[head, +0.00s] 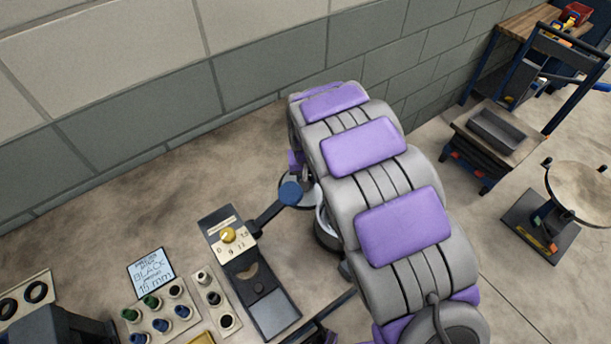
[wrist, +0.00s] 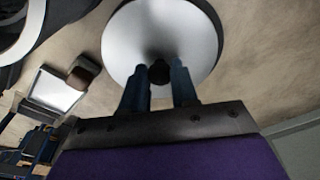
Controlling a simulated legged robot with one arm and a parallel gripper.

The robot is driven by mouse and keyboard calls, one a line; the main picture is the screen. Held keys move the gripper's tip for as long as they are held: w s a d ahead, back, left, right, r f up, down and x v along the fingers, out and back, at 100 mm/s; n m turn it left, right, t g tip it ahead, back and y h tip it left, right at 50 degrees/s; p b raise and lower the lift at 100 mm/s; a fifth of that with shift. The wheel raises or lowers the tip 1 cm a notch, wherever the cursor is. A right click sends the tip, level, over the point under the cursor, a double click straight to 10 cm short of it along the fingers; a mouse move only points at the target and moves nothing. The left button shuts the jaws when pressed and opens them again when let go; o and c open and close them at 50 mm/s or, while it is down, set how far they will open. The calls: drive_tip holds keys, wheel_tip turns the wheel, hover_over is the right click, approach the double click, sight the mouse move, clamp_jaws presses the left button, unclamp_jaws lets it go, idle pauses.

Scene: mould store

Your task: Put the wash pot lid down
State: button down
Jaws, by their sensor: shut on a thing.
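The wash pot lid (wrist: 135,40) is a pale round disc with a dark knob, seen close up in the wrist view. My gripper (wrist: 162,74) has its two blue-grey fingers shut on that knob. In the head view my arm hides most of the gripper and lid; part of a pale disc shows beside the blue ball of a lever. A round pot (head: 325,232), probably the wash pot, shows partly behind my arm, and a pale rim (wrist: 38,30) shows at the wrist view's upper left. I cannot tell whether the lid touches the bench.
A device with a yellow dial (head: 228,235) and a blue-ended lever (head: 291,193) stands close to the gripper. A rack of small bottles (head: 160,312) and a label card (head: 151,274) are at lower left. The bench (head: 150,205) is bare towards the block wall.

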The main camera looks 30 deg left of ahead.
drive_tip(key=c, duration=1.3)
unclamp_jaws()
drive_tip(key=shift+a+f, duration=0.15)
drive_tip(key=shift+f, duration=0.05)
drive_tip(key=o, duration=0.4)
drive_tip(key=shift+a+f, duration=0.15)
drive_tip(key=shift+a, duration=0.35)
drive_tip(key=shift+o, duration=0.2)
drive_tip(key=shift+d+r, duration=0.35)
drive_tip(key=shift+d, duration=0.05)
drive_tip(key=shift+d+r, duration=0.1)
drive_tip(key=shift+r, duration=0.25)
wheel_tip(320, 180, up, 11)
drive_tip(key=s+p, duration=0.1)
drive_tip(key=p, duration=0.2)
drive_tip(key=s+d+r+m+g+h, duration=0.1)
drive_tip(key=s+d+r+m, duration=0.2)
drive_tip(key=d, duration=1)
drive_tip(key=s+d+r+m, duration=0.1)
drive_tip(key=s+d+r, duration=0.4)
drive_tip(key=d, duration=0.8)
drive_tip(key=s+d+m+g, duration=0.1)
drive_tip(key=s+d, duration=0.5)
drive_tip(key=s, duration=0.4)
drive_tip(key=s+d+m+g, duration=0.1)
drive_tip(key=s+d, duration=0.5)
drive_tip(key=s, duration=0.3)
drive_tip(key=shift+s+r, duration=0.4)
